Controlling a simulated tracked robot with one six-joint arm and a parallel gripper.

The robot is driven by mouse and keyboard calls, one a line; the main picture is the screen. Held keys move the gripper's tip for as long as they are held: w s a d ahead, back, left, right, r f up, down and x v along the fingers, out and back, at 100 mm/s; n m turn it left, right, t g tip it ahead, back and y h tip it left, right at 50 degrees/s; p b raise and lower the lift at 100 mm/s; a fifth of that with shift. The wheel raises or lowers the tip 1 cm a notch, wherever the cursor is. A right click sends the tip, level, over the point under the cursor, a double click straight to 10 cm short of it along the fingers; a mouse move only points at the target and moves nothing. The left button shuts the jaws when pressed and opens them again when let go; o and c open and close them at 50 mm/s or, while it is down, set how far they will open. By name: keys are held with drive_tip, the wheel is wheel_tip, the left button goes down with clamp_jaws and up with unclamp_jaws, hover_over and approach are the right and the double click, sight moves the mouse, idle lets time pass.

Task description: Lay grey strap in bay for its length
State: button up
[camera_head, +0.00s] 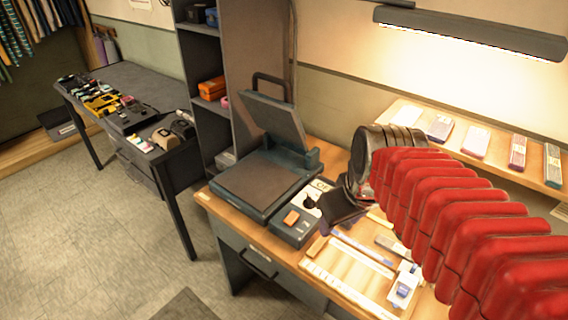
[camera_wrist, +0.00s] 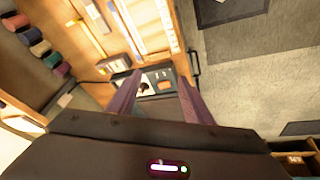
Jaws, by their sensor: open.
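A pale wooden tray (camera_head: 345,278) with long narrow bays lies on the bench in the head view. Its long strips also show in the wrist view (camera_wrist: 150,28). A bluish-grey strip (camera_head: 362,254) lies along its far side, and a short grey piece (camera_head: 392,246) lies farther right; I cannot tell which, if either, is the grey strap. My gripper (camera_wrist: 160,79) is open, with nothing visible between its fingers. It hangs over the bench beside the control box (camera_head: 300,222) with an orange button. In the head view my arm hides part of the bench.
A dark press (camera_head: 265,180) with a raised lid stands left of the tray. A shelf (camera_head: 495,157) behind the bench holds several coloured pieces. A small white-and-blue item (camera_head: 404,287) is at the tray's right end. A side table (camera_head: 125,85) holds several tools.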

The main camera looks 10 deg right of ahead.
drive_tip(key=s+a+m+t, duration=0.1)
drive_tip(key=s+a+m, duration=0.1)
drive_tip(key=s+a, duration=0.2)
drive_tip(key=shift+s+a+r, duration=0.2)
drive_tip(key=shift+a+r, duration=0.2)
drive_tip(key=shift+a, duration=0.55)
